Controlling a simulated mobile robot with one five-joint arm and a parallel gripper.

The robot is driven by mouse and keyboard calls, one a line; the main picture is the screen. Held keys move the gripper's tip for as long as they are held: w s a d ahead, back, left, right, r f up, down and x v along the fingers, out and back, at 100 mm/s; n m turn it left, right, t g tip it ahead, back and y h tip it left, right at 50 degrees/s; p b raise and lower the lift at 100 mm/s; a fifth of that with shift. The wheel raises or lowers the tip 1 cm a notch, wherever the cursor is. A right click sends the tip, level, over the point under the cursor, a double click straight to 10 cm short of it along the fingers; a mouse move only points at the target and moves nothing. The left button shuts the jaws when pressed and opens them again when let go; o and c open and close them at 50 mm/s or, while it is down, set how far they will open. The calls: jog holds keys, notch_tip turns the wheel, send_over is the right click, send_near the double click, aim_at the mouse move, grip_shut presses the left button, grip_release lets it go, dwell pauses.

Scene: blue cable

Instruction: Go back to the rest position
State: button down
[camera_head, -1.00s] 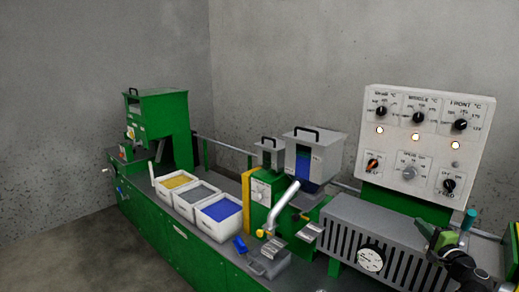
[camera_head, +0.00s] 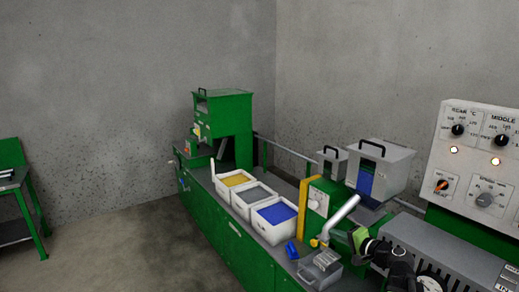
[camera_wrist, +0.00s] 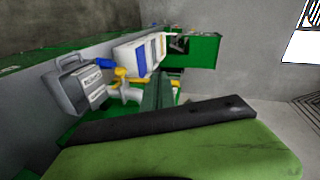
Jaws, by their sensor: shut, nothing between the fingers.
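My gripper (camera_head: 360,239), green and black, shows at the lower right in the head view. It is shut and empty. It is in front of the bent white pipe's lower end and left of the slotted grey housing (camera_head: 445,252). In the wrist view, a large green part of it with a black bar fills the bottom. The fingertips are too small to make out in the head view.
A long green machine bench (camera_head: 222,222) runs along the wall. White bins (camera_head: 265,228) with yellow, grey and blue contents stand on it. A grey hopper (camera_head: 385,165) and a control panel (camera_head: 490,150) are at right. A green table (camera_head: 15,205) is far left. Floor between is clear.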

jog(key=s+a+f+n+g+p, duration=0.1)
jog(key=s+a+f+n+g, duration=0.25)
jog(key=a, duration=0.35)
jog(key=s+a+f+n+g, duration=0.2)
jog(key=a+f+g, duration=0.15)
jog(key=a, duration=0.35)
jog(key=s+a+f+n+g+p, duration=0.1)
jog(key=s+a+f+n+g, duration=0.2)
jog(key=a, duration=0.5)
jog(key=s+d+f+n+g+h, duration=0.1)
jog(key=s+d+f+g+h, duration=0.2)
jog(key=s+d+f+h, duration=0.2)
jog(key=s+d+h, duration=0.2)
jog(key=s+d, duration=0.1)
jog(key=d, duration=0.1)
jog(key=shift+s+d+f+n, duration=0.15)
jog(key=shift+d+f+n, duration=0.05)
jog(key=shift+d+n, duration=0.15)
